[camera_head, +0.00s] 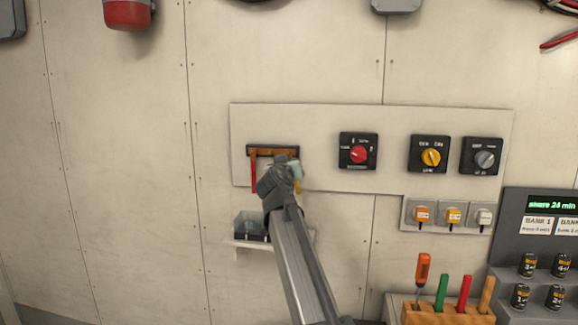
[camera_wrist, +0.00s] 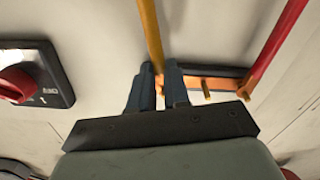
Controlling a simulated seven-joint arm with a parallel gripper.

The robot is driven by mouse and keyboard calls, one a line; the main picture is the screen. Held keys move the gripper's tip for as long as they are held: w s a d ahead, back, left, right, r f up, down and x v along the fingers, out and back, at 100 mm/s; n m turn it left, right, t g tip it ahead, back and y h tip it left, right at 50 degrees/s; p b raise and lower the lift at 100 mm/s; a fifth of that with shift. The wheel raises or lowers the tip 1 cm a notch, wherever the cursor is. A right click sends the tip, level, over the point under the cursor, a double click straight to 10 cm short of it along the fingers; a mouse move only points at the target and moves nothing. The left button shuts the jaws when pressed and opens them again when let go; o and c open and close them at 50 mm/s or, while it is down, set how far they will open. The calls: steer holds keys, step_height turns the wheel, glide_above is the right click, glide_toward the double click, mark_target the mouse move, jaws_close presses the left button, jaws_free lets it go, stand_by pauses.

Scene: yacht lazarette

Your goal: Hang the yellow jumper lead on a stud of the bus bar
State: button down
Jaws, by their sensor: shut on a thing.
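The bus bar (camera_head: 262,152) is a copper strip on a dark base on the wall panel; in the wrist view its copper strip (camera_wrist: 222,84) shows beside my fingers, with short brass studs. My gripper (camera_head: 290,168) is at the bar's right part. In the wrist view my gripper (camera_wrist: 162,80) is shut on the yellow jumper lead (camera_wrist: 150,28). The yellow lead (camera_head: 298,187) hangs below my gripper in the head view. Its held end is hidden by the fingers, so I cannot tell whether it touches a stud. A red lead (camera_head: 253,178) hangs from the bar's left end.
Rotary switches with red (camera_head: 358,155), yellow (camera_head: 431,157) and grey (camera_head: 485,160) knobs sit right of the bar. A small shelf with a dark tray (camera_head: 247,228) is below my gripper. A holder with a screwdriver (camera_head: 423,268) and coloured handles stands lower right.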

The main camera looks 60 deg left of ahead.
steer(key=c, duration=1)
jaws_free()
